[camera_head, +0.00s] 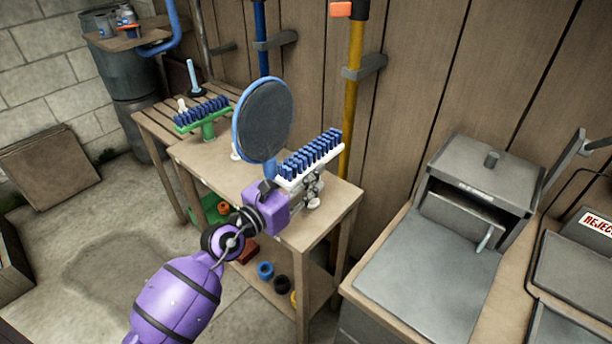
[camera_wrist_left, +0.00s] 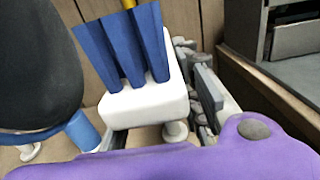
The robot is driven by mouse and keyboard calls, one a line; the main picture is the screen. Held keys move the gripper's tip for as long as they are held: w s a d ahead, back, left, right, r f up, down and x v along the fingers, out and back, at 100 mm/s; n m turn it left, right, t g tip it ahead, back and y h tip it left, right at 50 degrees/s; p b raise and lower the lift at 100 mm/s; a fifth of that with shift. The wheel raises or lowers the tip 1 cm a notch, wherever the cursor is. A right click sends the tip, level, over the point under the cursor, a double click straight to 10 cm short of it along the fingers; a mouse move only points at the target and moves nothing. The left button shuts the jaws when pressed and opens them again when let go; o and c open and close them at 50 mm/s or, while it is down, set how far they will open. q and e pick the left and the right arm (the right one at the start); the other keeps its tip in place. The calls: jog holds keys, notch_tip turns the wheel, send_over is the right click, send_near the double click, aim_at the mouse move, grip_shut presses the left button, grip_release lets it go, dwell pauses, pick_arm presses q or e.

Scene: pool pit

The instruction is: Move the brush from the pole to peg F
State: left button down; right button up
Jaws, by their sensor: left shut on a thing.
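A white brush (camera_head: 305,164) with rows of blue bristles is at the right end of the wooden bench (camera_head: 225,168). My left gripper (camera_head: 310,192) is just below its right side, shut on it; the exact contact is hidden. In the left wrist view the white brush (camera_wrist_left: 145,108) is large, with the grey fingers (camera_wrist_left: 205,85) against its right side. A green brush (camera_head: 203,117) with blue bristles stands further left on the bench. A blue-rimmed dark disc (camera_head: 264,118) stands just left of the white brush. I read no peg letters. My right gripper is not in view.
A yellow pole (camera_head: 354,75) and a blue pole (camera_head: 262,38) hang in grey brackets on the plank wall. Coloured rings (camera_head: 265,270) lie on the shelf below. A grey box (camera_head: 476,187) stands on the right table. A bin (camera_head: 125,85) stands back left.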

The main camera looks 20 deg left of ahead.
aim_at(307, 189)
pick_arm(q)
jog(key=shift+f, duration=0.3)
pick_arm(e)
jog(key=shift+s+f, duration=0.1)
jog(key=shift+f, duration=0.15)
pick_arm(q)
jog(key=shift+f+b, duration=0.95)
jog(key=shift+f, duration=0.05)
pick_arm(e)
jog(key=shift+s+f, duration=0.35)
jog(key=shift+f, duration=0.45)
pick_arm(q)
jog(key=shift+f, duration=0.1)
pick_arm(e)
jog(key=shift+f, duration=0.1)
pick_arm(q)
jog(key=shift+f+b, duration=0.65)
jog(key=shift+f, duration=0.05)
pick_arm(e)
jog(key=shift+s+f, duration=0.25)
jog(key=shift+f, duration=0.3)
pick_arm(q)
jog(key=shift+f, duration=0.15)
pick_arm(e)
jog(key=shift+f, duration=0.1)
pick_arm(q)
jog(key=shift+f, duration=0.3)
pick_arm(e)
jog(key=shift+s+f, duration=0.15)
